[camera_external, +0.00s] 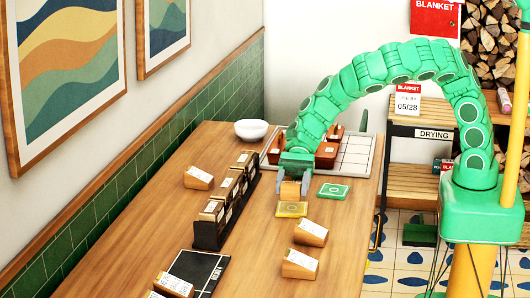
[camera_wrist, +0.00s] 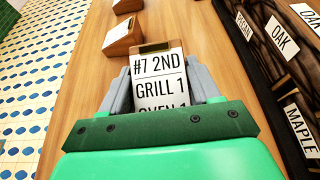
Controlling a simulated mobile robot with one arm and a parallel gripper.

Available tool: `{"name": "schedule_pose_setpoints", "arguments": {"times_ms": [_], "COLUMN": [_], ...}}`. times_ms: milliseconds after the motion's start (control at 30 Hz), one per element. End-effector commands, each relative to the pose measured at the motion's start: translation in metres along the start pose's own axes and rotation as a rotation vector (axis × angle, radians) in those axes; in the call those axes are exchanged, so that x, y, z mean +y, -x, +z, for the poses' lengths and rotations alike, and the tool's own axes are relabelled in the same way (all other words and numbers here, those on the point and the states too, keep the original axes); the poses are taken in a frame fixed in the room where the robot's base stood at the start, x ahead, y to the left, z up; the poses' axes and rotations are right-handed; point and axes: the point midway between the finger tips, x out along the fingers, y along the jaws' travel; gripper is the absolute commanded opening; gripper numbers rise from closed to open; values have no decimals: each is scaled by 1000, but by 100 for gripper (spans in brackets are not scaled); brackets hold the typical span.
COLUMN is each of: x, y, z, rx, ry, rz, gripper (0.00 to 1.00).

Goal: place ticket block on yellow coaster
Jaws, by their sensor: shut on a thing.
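My gripper (camera_external: 293,186) is shut on a wooden ticket block (camera_external: 290,191), with one grey finger on each side. In the wrist view the block (camera_wrist: 160,80) shows a white label reading "#7 2ND GRILL 1", its lower part hidden by my gripper (camera_wrist: 160,88). The yellow coaster (camera_external: 292,210) lies flat on the table, just below the block in the external view. I cannot tell whether the block is over the coaster or behind it, nor its height. The coaster is not discernible in the wrist view.
A green coaster (camera_external: 333,191) lies to the right. Two other ticket blocks (camera_external: 311,233) (camera_external: 300,264) stand nearer the camera. A dark rack (camera_external: 208,235) with labelled blocks is at left, with a black board (camera_external: 197,268) nearer. A white bowl (camera_external: 251,130) and tiled tray (camera_external: 352,154) are behind.

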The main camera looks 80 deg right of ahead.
Motion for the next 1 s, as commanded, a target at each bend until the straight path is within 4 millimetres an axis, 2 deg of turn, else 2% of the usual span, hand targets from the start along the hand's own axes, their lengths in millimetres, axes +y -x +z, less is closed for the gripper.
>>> {"name": "schedule_pose_setpoints", "arguments": {"times_ms": [433, 867, 900, 1000], "x": [0, 0, 0, 0], "y": [-13, -14, -14, -14], "z": [-31, -35, -35, -35], "rx": [2, 2, 1, 1], "ry": [-1, 0, 0, 0], "rz": [0, -1, -1, -1], "gripper": [28, 28, 66, 82]}}
